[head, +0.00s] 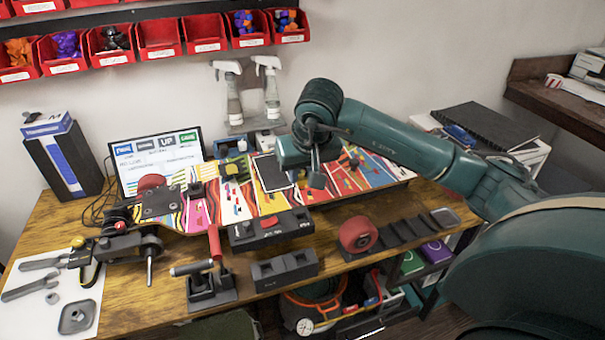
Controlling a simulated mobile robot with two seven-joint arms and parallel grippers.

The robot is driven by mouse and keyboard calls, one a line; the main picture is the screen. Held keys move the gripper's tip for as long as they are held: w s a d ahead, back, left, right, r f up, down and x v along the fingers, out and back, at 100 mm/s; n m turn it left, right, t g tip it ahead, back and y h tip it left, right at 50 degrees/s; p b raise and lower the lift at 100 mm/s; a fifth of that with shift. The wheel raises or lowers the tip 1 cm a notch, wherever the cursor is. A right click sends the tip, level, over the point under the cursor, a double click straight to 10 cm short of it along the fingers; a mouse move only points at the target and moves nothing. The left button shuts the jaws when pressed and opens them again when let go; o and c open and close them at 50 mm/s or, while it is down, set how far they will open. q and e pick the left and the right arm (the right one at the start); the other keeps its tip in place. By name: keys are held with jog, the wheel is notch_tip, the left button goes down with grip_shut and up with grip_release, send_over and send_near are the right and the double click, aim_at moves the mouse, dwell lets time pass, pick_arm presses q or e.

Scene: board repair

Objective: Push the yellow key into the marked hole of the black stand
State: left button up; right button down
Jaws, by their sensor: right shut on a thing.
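My right gripper (316,172) reaches in from the right and hangs over the right part of the colourful board (345,183), fingers pointing down. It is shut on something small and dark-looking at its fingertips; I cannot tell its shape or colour. No yellow key can be made out clearly. I cannot tell which is the stand, and no marked hole is distinguishable. My left gripper is out of view.
A red wheel (358,234) lies right of the black box. Spray bottles (230,92) stand at the back, under red bins (160,38). Tools lie on a white sheet (85,295) at left.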

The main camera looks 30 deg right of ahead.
jog(key=shift+a, duration=0.1)
jog(key=s+a, duration=0.3)
jog(key=a, duration=0.8)
jog(key=shift+s+a, duration=0.15)
jog(key=shift+s, duration=0.15)
dwell(0.5)
